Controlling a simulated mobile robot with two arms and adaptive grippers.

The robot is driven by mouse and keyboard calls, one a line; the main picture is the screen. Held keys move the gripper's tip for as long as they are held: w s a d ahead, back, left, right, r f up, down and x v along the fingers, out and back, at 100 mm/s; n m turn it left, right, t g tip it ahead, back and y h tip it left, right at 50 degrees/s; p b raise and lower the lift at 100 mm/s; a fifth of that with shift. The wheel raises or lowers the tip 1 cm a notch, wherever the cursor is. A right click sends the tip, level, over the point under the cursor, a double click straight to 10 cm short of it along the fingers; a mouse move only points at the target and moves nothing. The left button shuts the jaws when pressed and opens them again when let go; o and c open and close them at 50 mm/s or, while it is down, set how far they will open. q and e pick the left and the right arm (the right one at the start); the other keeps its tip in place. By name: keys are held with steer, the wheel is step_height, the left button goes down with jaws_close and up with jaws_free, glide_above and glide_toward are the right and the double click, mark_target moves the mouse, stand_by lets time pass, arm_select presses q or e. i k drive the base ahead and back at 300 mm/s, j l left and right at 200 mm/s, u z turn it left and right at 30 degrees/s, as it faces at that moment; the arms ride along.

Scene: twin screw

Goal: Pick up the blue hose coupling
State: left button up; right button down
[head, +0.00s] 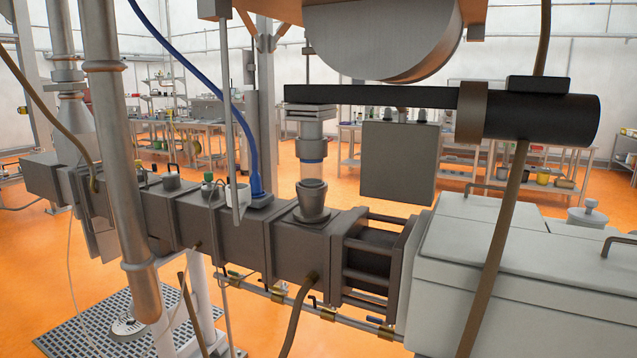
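A blue hose (226,104) hangs from the upper left and curves down to the dark barrel (240,232) of the twin-screw machine. Its lower end (257,186) widens into a blue fitting that meets a grey flange on top of the barrel. I cannot tell for certain whether this fitting is the blue hose coupling. Neither of my grippers is in view.
A large grey pipe (112,150) and a thin upright rod stand in front of the barrel. A black feeder (540,118) and brown hose cross the right side. A white housing (520,260) fills the lower right. Worktables (200,130) stand behind on the orange floor.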

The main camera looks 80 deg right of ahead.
mark_target(256, 184)
steer(key=z, duration=2.1)
steer(key=i+j+z, duration=0.25)
steer(key=z, duration=0.15)
steer(key=i+j+z, duration=0.2)
steer(key=j+z, duration=0.2)
steer(key=j, duration=0.1)
